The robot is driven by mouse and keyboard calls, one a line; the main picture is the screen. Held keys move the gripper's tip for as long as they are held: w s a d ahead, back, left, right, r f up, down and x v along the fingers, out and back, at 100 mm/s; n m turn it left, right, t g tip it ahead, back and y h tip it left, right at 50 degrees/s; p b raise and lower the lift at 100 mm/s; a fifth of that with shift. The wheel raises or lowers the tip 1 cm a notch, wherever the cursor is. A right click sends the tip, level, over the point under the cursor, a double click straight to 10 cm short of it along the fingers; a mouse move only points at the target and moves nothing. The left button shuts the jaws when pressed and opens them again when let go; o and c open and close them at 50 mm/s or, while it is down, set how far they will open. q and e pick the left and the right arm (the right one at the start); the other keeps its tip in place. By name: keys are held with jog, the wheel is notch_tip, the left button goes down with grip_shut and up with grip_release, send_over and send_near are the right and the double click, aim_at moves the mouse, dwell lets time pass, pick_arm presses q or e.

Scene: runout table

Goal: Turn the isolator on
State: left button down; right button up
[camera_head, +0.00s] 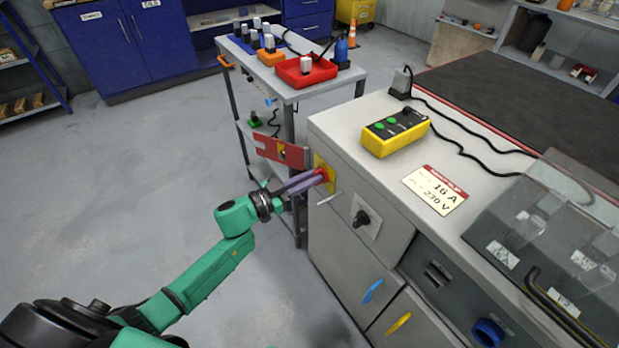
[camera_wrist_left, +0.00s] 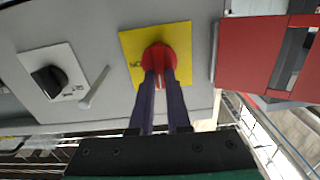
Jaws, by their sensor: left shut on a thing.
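The isolator is a red rotary knob (camera_wrist_left: 158,58) on a yellow plate (camera_wrist_left: 184,38), set in the grey side of the machine cabinet. In the head view the yellow plate (camera_head: 331,183) shows at the cabinet's left face, with the red knob (camera_head: 321,173) partly covered by my fingers. My left gripper (camera_wrist_left: 160,82) is shut on the red knob, one purple finger on each side of it. In the head view the left gripper (camera_head: 312,182) reaches it from the left. The plate's lettering is mostly hidden. My right gripper is in neither view.
A black rotary switch (camera_head: 362,218) on a white plate and a thin grey lever (camera_head: 330,198) sit beside the isolator. A red panel (camera_head: 281,151) stands out close by. A yellow button box (camera_head: 395,132) lies on the cabinet top. A trolley (camera_head: 290,92) stands behind.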

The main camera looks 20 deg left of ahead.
pick_arm(q)
jog(key=shift+s+d+f+m+b, duration=0.2)
jog(key=shift+m+b, duration=0.8)
jog(key=shift+m, duration=1.85)
jog(key=shift+s+d+f+m+b, duration=0.2)
jog(key=shift+m+b, duration=0.85)
jog(key=shift+m, duration=1.85)
jog(key=shift+w+d+f+m+b, duration=0.1)
jog(key=shift+f+m+b, duration=0.2)
jog(key=shift+m+b, duration=1.65)
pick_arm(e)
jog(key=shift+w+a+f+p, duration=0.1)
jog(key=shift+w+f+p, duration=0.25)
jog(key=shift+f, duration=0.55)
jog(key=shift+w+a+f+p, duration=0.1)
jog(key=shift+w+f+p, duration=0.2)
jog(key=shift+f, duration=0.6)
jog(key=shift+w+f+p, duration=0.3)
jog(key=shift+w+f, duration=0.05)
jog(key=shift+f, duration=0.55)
pick_arm(q)
jog(key=shift+m, duration=0.9)
jog(key=c, duration=0.9)
grip_release()
jog(key=shift+a, duration=0.1)
jog(key=shift+s, duration=0.15)
jog(key=v, duration=1.4)
jog(key=shift+s+a, duration=0.15)
